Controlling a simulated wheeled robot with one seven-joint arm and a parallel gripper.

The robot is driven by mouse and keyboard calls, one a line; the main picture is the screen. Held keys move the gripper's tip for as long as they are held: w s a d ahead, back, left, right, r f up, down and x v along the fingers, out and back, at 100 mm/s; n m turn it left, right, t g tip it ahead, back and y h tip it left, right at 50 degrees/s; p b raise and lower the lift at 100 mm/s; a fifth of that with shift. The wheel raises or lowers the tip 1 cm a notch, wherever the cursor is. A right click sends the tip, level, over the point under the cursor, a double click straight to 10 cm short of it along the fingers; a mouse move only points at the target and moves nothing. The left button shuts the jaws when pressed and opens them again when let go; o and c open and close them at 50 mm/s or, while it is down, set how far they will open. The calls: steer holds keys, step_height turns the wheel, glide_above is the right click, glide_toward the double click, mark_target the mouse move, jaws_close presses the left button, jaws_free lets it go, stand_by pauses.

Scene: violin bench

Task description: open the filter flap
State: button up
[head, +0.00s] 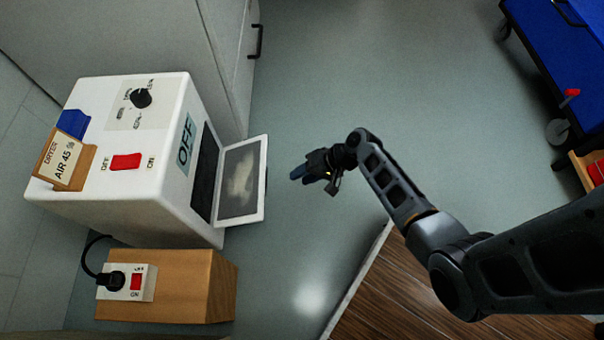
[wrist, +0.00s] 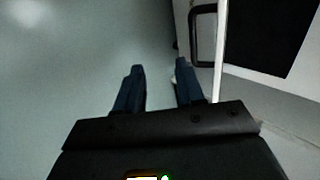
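The dryer is a white box (head: 150,190) at the left of the head view. Its filter flap (head: 257,210), a white frame around a grey mesh with a pale patch, stands swung out from the side facing my arm. A dark opening (head: 205,172) shows beside it. In the wrist view the flap is a thin pale upright strip (wrist: 221,50), with the dark opening (wrist: 268,30) to its right. My gripper (head: 302,174) is right of the flap in the head view, apart from it. In the wrist view its fingers (wrist: 160,72) are spread with nothing between them.
A red switch (head: 126,162), a black knob (head: 141,98) and an OFF display (head: 186,140) are on the dryer. A wooden block (head: 205,285) with a socket stands in front. A grey cabinet (head: 225,50) stands behind. The floor (head: 400,80) beyond my gripper is clear.

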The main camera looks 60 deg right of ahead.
stand_by(0.3)
steer(key=p+v, duration=0.3)
steer(key=v, duration=0.4)
steer(key=shift+s+d+r, duration=0.15)
steer(key=shift+s+r, duration=0.05)
steer(key=shift+r, duration=0.1)
steer(key=shift+c, duration=0.4)
steer(key=c, duration=0.3)
steer(key=shift+w+f+n, duration=0.1)
steer(key=shift+w+n, duration=0.25)
steer(key=shift+n, duration=0.45)
steer(key=shift+c, duration=1.4)
steer(key=w+n, duration=0.1)
steer(key=n, duration=0.1)
steer(key=w+a+n+b, duration=0.1)
steer(key=n, duration=0.2)
steer(key=w+n, duration=0.1)
steer(key=n, duration=0.2)
steer(key=shift+a+f+t+y, duration=0.2)
steer(key=shift+t+y, duration=0.1)
steer(key=shift+t, duration=0.1)
jaws_close()
steer(key=w+a+f+n+b, duration=0.4)
steer(key=w+a+f+n, duration=0.1)
steer(key=w+n, duration=0.3)
steer(key=shift+w+a+f+n+t+y, duration=0.2)
steer(key=shift+w+f+n+t+y, duration=0.1)
steer(key=shift+w+f, duration=0.3)
